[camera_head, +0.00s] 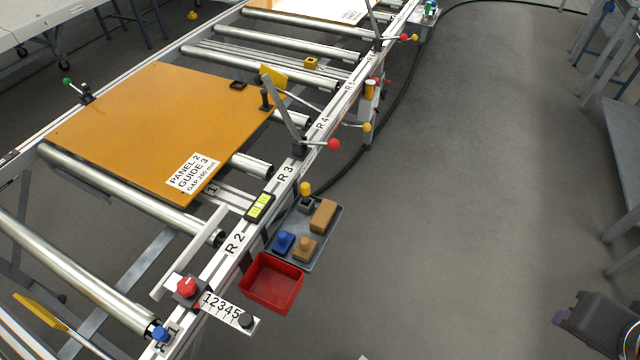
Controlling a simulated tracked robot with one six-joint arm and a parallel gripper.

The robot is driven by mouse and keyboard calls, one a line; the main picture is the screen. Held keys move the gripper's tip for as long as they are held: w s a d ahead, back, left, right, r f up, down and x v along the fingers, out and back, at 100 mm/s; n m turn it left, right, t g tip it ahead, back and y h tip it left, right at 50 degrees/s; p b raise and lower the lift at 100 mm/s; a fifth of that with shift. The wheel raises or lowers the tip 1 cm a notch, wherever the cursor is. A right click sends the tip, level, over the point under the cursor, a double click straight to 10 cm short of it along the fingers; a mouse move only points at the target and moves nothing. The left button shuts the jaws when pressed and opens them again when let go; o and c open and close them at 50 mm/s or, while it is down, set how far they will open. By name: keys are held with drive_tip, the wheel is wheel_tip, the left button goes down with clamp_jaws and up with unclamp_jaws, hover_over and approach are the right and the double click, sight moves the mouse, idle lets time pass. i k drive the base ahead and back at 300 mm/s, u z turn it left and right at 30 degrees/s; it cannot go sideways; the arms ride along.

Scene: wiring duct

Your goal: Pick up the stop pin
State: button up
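No label marks the stop pin. A pin-like piece with a yellow knob (305,189) stands upright at the back of a grey tray (318,252) beside the rail, and I cannot tell for sure that it is the stop pin. A blue-knobbed piece (160,334) sits on the rail near R 1. A dark part of my arm, which seems to be my gripper (562,318), shows at the lower right edge over the floor. It is far from the tray; its fingers cannot be made out clearly, and nothing is seen held.
The tray also holds a blue block (283,243) and tan blocks (323,215). A red bin (271,284) hangs beside it. Red-knobbed levers (333,145) stick out from the rail. An orange panel (150,125) lies on the rollers.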

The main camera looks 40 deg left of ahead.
sight(305, 187)
drive_tip(key=i, duration=2.3)
drive_tip(key=u, duration=3)
